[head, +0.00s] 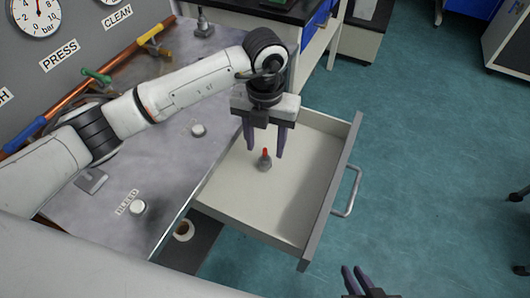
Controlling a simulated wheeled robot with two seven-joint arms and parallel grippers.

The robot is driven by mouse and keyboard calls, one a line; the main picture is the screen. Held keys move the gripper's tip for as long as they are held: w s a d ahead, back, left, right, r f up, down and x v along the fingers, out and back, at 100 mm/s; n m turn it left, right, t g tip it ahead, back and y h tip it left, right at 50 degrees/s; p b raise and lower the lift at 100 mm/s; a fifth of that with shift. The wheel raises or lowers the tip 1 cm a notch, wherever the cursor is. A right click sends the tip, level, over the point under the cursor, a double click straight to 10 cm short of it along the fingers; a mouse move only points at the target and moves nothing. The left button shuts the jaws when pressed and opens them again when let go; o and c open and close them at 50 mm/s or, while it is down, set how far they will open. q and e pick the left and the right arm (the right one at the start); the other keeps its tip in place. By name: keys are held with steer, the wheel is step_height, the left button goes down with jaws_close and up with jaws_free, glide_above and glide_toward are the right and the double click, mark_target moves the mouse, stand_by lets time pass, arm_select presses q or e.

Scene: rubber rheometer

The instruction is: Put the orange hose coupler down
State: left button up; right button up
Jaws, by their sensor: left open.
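The hose coupler (264,163), a small piece with an orange-red stem on a grey base, stands upright on the floor of the open drawer (300,195). My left gripper (265,150) points down just above it, with its two fingers apart. The coupler's stem top shows between and slightly below the fingertips; I cannot tell whether they touch it. My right gripper (353,268) shows only its dark fingers at the bottom edge, outside the drawer; how far apart they are is unclear.
The drawer has a front handle (349,192) and is otherwise empty. The green floor at the right is mostly clear.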

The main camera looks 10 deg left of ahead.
mark_target(265, 157)
arm_select(q)
step_height(265, 157, up, 7)
steer(key=shift+f, duration=0.15)
stand_by(0.5)
